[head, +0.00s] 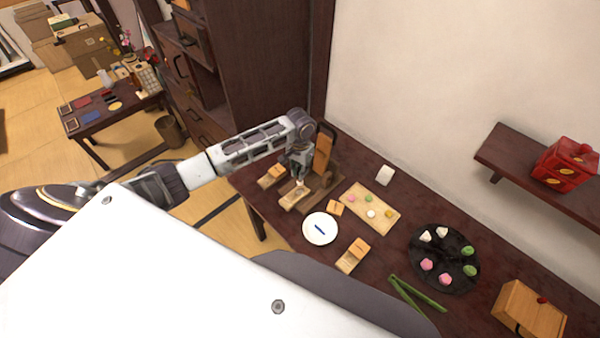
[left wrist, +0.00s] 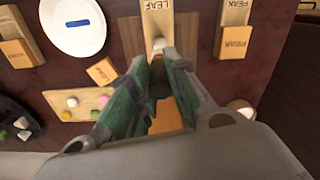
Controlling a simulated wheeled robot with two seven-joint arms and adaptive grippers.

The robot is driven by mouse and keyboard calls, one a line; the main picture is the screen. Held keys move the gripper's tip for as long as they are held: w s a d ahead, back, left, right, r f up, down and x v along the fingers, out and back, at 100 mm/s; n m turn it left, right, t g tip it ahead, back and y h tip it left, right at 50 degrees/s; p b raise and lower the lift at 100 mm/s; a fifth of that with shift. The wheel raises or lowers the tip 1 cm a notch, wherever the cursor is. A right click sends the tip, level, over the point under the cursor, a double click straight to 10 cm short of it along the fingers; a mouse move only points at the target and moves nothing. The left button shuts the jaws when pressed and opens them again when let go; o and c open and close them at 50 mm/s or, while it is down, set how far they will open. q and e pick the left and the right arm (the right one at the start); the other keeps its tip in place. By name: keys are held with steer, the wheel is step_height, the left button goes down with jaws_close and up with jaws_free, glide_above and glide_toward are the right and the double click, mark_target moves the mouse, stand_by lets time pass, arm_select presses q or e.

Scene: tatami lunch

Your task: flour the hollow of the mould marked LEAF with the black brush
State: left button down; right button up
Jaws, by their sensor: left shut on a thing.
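The mould marked LEAF (left wrist: 160,20) is a pale wooden block. In the head view the mould (head: 292,200) is below my left gripper (head: 299,176). In the left wrist view my left gripper (left wrist: 158,75) is shut on a dark, narrow thing that appears to be the black brush (left wrist: 160,84). A pale tip shows at the near end of the LEAF mould; I cannot tell whether it touches. The hollow is mostly hidden. My right gripper is not in view.
A white plate (head: 313,240) with a blue strip, a board of sweets (head: 382,222), another mould (head: 347,264), a black dish (head: 447,258) and green tongs (head: 405,295) share the table. An upright orange-brown board (head: 323,150) stands behind.

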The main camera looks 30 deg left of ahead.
arm_select(q)
steer(key=shift+r, duration=0.6)
steer(key=shift+s, duration=0.1)
steer(key=shift+s+a+n, duration=0.15)
steer(key=shift+n, duration=0.25)
steer(key=shift+s+r, duration=0.1)
steer(key=shift+s, duration=0.2)
steer(key=s+d+r+b, duration=0.4)
steer(key=d, duration=0.1)
steer(key=shift+s+d+n, duration=0.2)
steer(key=shift+d+n, duration=0.05)
steer(key=shift+n, duration=0.05)
steer(key=shift+r, duration=0.1)
stand_by(1.1)
